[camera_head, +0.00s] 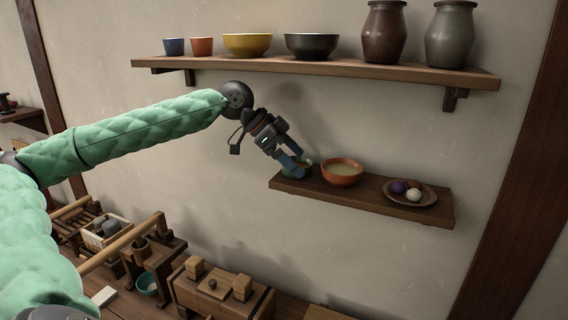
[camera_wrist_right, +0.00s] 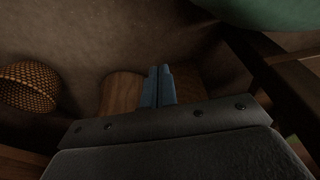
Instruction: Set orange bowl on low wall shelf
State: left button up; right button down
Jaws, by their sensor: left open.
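The orange bowl (camera_head: 342,178) stands upright on the low wall shelf (camera_head: 376,203), with something pale inside it. My left gripper (camera_head: 297,168) is open at the shelf's left end, to the left of the orange bowl and apart from it. Its fingers point down at a dark green bowl (camera_head: 305,163), which they partly hide; I cannot tell whether they touch it. In the right wrist view my right gripper (camera_wrist_right: 158,72) has its fingers together with nothing visible between them.
A plate (camera_head: 424,200) with small round items stands on the low shelf's right. The high shelf (camera_head: 310,70) above carries bowls, cups and two jars. A wooden bench with boxes (camera_head: 222,292) is below. A woven basket (camera_wrist_right: 28,86) shows in the right wrist view.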

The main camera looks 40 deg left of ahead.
pick_arm(q)
jog(key=shift+s+a+f+b, duration=0.15)
jog(key=shift+s+a+b, duration=0.45)
jog(key=shift+a+b, duration=0.3)
jog(key=shift+s, duration=0.1)
pick_arm(e)
notch_tip(320, 180, up, 5)
jog(key=w+a, duration=0.2)
jog(key=shift+r, duration=0.15)
jog(key=shift+w+a, duration=0.1)
